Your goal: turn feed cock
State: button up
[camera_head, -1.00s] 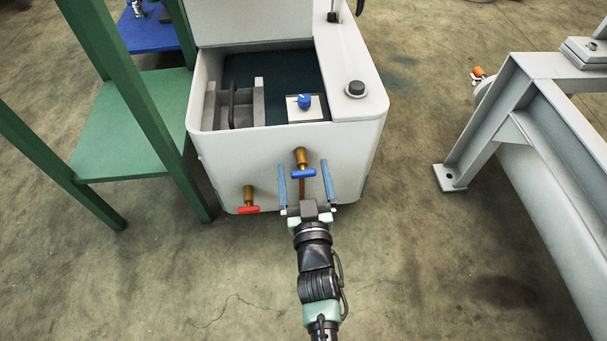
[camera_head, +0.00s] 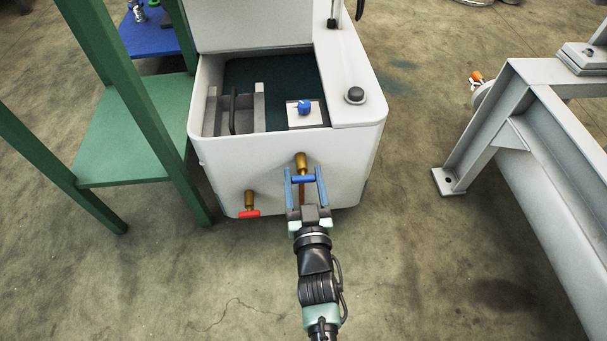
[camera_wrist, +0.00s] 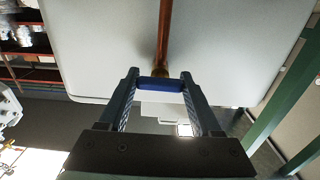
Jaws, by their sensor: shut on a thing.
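A brass cock (camera_head: 301,161) with a blue T-handle (camera_head: 303,179) sticks out of the front wall of the white machine (camera_head: 345,150). My gripper (camera_head: 305,175) is shut on the blue handle, one blue finger at each end of the bar. The wrist view also shows the blue handle (camera_wrist: 160,84) between the two fingertips (camera_wrist: 159,80), with a copper pipe (camera_wrist: 164,30) running along the white wall behind it. The handle lies across the picture, roughly level. A second brass cock with a red handle (camera_head: 248,214) sits lower left, apart from my gripper.
A green frame stand (camera_head: 130,130) is close to the machine's left side. A grey steel frame (camera_head: 490,120) stands on the right. The machine's open top holds a blue knob (camera_head: 304,107). The floor in front is clear.

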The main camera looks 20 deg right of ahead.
jog(key=o, duration=1.4)
jog(key=p+v, duration=0.6)
jog(key=v, duration=0.7)
